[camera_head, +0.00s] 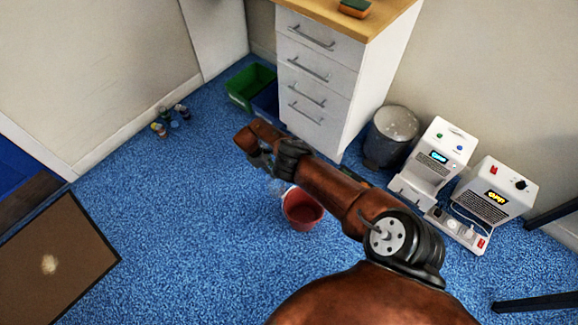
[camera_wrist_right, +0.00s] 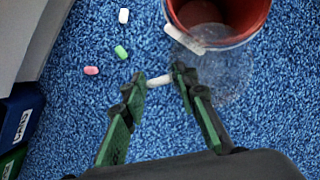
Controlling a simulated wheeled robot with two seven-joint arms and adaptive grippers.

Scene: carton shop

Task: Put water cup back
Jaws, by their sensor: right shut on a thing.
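My right gripper (camera_head: 264,165) reaches down over the blue carpet beside a red bucket (camera_head: 302,210). In the right wrist view its green-padded fingers (camera_wrist_right: 160,81) are closed on a small white chalk-like piece (camera_wrist_right: 159,80). The red bucket (camera_wrist_right: 222,14) stands at the top of that view, apart from the fingers. A clear round thing (camera_wrist_right: 226,78) lies against the bucket, right of the fingers; I cannot tell if it is a water cup or a wet patch. Another white piece (camera_wrist_right: 186,38) is at the bucket's rim. My left gripper is not in view.
White (camera_wrist_right: 123,16), green (camera_wrist_right: 121,52) and pink (camera_wrist_right: 91,71) pieces lie on the carpet. A white drawer cabinet (camera_head: 318,75), green bin (camera_head: 250,84), grey bin (camera_head: 391,136) and two white machines (camera_head: 436,155) stand behind. The carpet at left is mostly clear.

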